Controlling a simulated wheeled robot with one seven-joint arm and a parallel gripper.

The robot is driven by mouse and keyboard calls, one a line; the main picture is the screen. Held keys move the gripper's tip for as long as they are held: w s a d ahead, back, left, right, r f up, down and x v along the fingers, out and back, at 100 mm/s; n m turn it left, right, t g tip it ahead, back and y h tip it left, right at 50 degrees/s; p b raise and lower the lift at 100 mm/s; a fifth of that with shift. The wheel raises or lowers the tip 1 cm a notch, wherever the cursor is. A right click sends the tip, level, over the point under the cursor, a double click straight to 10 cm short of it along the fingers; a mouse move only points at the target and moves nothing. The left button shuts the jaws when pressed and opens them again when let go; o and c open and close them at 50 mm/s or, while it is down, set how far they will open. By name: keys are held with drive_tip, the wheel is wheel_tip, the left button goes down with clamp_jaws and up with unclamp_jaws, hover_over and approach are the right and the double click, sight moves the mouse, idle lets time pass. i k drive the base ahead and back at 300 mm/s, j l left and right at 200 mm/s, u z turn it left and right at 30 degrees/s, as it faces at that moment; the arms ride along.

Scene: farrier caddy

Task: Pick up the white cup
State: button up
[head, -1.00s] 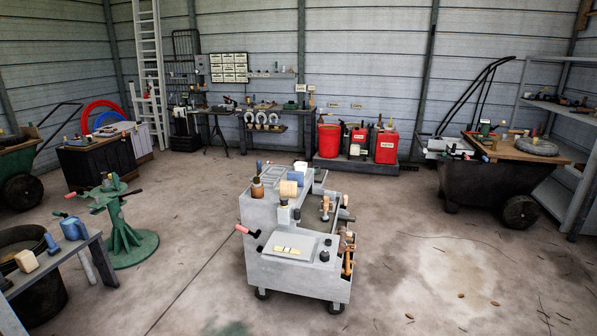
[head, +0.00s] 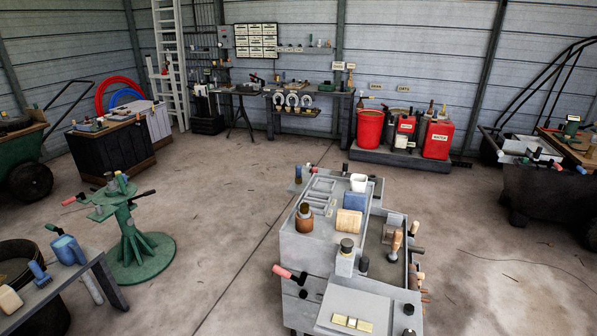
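A white cup (head: 358,182) stands upright on the far part of the top of the grey wheeled caddy (head: 318,250), in the head view. It sits just behind a tan and blue block (head: 349,221). A brown jar (head: 304,217) stands to its left and nearer. A white bottle with a dark cap (head: 345,258) stands nearer still. My gripper is not in the head view.
Wooden-handled tools (head: 397,244) fill the caddy's right side. A green stand (head: 138,240) and a bench (head: 72,270) are at left. Bare concrete floor lies around the caddy.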

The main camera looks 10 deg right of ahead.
sight(358, 185)
drive_tip(key=i+u, duration=0.45)
drive_tip(key=i, duration=0.8)
drive_tip(key=i+z, duration=0.35)
drive_tip(key=i+j+z, duration=0.2)
drive_tip(key=i+z, duration=0.2)
drive_tip(key=i+j+z, duration=0.1)
drive_tip(key=i+z, duration=0.25)
drive_tip(key=i+j+z, duration=0.2)
drive_tip(key=z, duration=0.15)
drive_tip(key=i, duration=0.1)
